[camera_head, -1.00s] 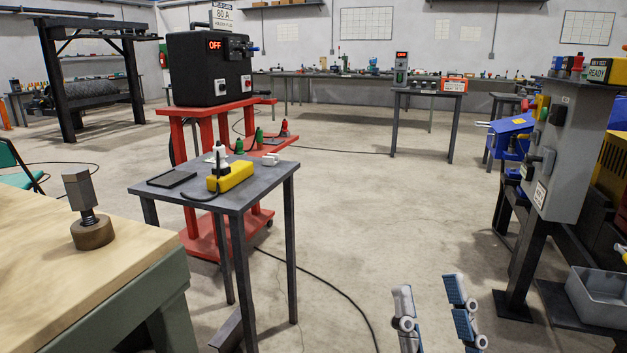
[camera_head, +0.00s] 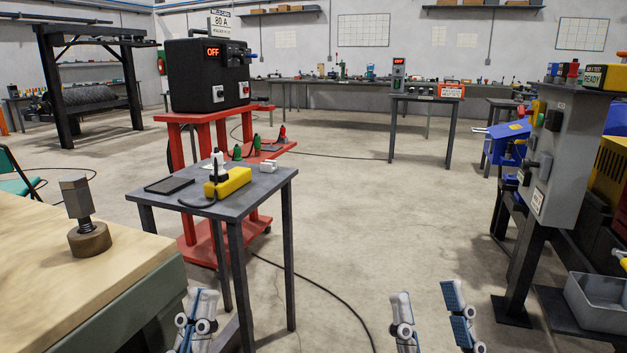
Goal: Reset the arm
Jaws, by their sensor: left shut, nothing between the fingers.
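My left gripper (camera_head: 199,308) shows at the bottom edge, left of centre, in front of the small grey table. Its fingers are close together and it holds nothing. My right gripper (camera_head: 428,300) shows at the bottom edge, right of centre, over bare floor. Its two blue-padded fingers stand apart with nothing between them. Both arms behind the grippers are out of the picture.
A wooden bench (camera_head: 60,265) with a bolt-like metal part (camera_head: 76,200) is at left. The small grey table (camera_head: 262,183) carries a yellow power strip (camera_head: 230,182). A grey control box (camera_head: 560,160) and grey bin (camera_head: 597,305) are at right.

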